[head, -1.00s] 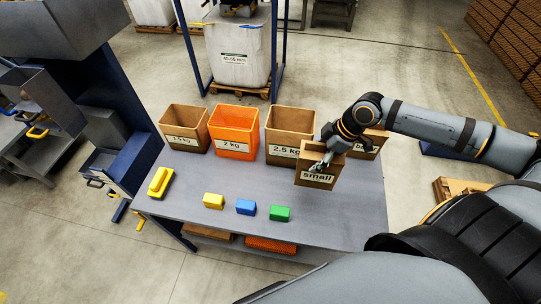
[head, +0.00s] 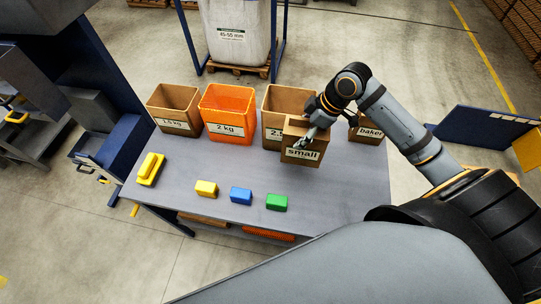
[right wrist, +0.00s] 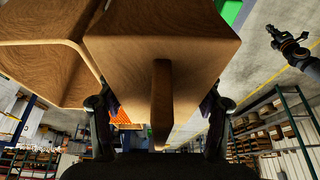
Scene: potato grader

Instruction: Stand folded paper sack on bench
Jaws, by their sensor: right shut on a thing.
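The brown, box-shaped paper sack labelled "small" (head: 301,155) is upright in front of the 2.5 kg container in the head view. My right gripper (head: 307,137) is shut on it at its top. In the right wrist view the sack's brown surface (right wrist: 160,40) fills the upper middle, between the two fingers (right wrist: 160,120). I cannot tell whether its base touches the grey bench (head: 220,175). An arm that looks like my left one, with its gripper (right wrist: 280,38), shows small in the right wrist view; its jaws are too small to read.
Open containers labelled 1.5 kg (head: 175,108), 2 kg (head: 226,115) and 2.5 kg (head: 272,105) line the bench's back, with "baker" (head: 368,132) at right. Yellow (head: 206,188), blue (head: 241,195) and green (head: 277,202) blocks sit in front. A yellow tool (head: 150,169) lies left.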

